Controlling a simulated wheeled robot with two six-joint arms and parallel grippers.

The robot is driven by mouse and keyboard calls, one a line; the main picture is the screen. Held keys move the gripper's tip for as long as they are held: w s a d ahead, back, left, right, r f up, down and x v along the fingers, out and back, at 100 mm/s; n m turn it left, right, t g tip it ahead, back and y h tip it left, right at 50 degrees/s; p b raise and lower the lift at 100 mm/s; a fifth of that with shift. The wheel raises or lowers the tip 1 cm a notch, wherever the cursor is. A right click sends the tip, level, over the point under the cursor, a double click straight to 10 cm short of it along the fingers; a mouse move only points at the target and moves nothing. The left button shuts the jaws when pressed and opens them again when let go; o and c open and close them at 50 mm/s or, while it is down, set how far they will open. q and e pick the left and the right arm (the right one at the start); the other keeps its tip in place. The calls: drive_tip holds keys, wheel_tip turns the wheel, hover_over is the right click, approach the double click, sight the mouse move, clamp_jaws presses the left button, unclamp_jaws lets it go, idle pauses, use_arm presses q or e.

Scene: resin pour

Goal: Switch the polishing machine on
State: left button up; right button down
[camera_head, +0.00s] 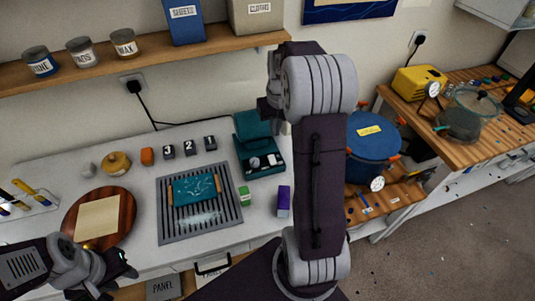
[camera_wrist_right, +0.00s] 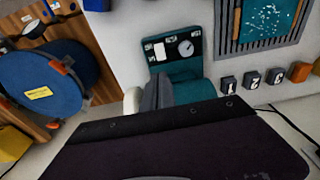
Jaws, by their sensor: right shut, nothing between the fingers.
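The polishing machine appears to be the teal unit (camera_head: 262,160) on the white bench, with a raised back part and a round dial. The right wrist view shows it (camera_wrist_right: 200,88) upside down, with the dial and small dark and white controls on its panel. My right gripper (camera_head: 269,108) is just behind and above the machine in the head view, partly hidden by my wrist. Its grey shut fingers (camera_wrist_right: 152,95) overlap the machine in the wrist view; I cannot tell whether they touch it. My left gripper (camera_head: 122,276) is low at the left, away from the machine, its jaw opening unclear.
A slotted grey tray (camera_head: 165,238) with a teal panel lies left of the machine. Numbered dark blocks (camera_head: 189,149) stand behind the tray. A blue pot (camera_head: 375,142) stands right of my arm.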

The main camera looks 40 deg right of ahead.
sight(271, 157)
drive_tip(key=f, duration=0.4)
drive_tip(key=w+f, duration=0.1)
drive_tip(key=f, duration=0.3)
drive_tip(key=f+p, duration=0.1)
drive_tip(key=f, duration=0.3)
drive_tip(key=shift+w+f, duration=0.3)
drive_tip(key=shift+w, duration=0.1)
drive_tip(key=shift+f, duration=0.5)
use_arm(q)
drive_tip(key=shift+a+r, duration=0.15)
drive_tip(key=shift+r, duration=0.45)
drive_tip(key=shift+f, duration=0.1)
use_arm(e)
drive_tip(key=shift+w+f, duration=0.1)
